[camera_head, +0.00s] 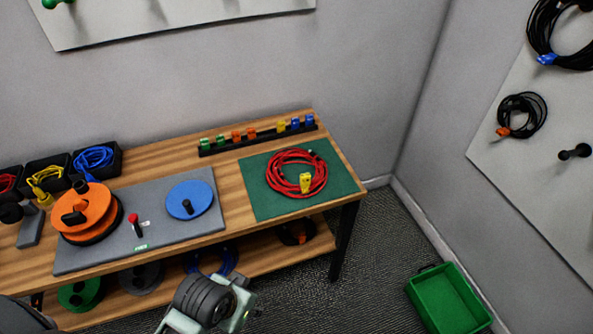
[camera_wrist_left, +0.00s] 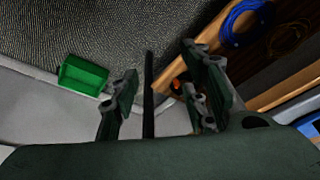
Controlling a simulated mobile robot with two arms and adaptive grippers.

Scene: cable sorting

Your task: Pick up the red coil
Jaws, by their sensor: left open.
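The red coil (camera_head: 283,188) lies flat on a green mat (camera_head: 262,208) at the right end of the workbench. A yellow tag or clip (camera_head: 306,183) sits on its near side. My left gripper (camera_wrist_left: 160,110) shows in the left wrist view, its two dark fingers apart with nothing held between them. It faces the floor and a dark table leg (camera_wrist_left: 149,95); the red coil is not in that view. An arm section of mine shows at the bottom of the head view, but no fingers can be made out there.
An orange reel (camera_head: 95,207) and a blue disc (camera_head: 190,198) lie on a grey mat (camera_head: 90,258). A rack (camera_head: 258,139) of coloured connectors stands behind the coil. Coils lie on the lower shelf. A green crate (camera_head: 446,300) is on the floor at right, also in the left wrist view (camera_wrist_left: 83,75).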

